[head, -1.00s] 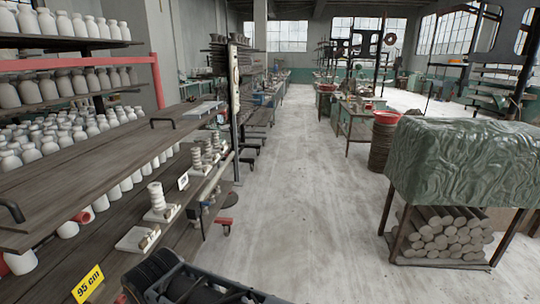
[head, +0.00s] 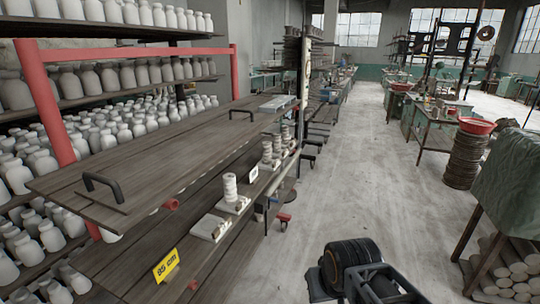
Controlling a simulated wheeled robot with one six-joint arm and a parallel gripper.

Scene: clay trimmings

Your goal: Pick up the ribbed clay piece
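Several pale, ribbed, column-shaped clay pieces stand on the lower wooden shelf at the centre of the head view. The nearest ribbed clay piece (head: 230,187) stands upright by a flat white slab (head: 209,228). Farther along the shelf, more ribbed pieces (head: 267,152) stand close together, partly overlapping. I cannot tell which one the task means. A dark part of my own arm shows at the bottom edge, well apart from the pieces. I cannot make out my gripper's fingers.
A wooden board (head: 165,155) with black handles lies above the lower shelf (head: 130,270), which carries a yellow "95 cm" label (head: 166,266). Racks of white bottles (head: 110,75) fill the left. The concrete floor (head: 350,180) is open rightward, with a covered log stand (head: 510,190) at far right.

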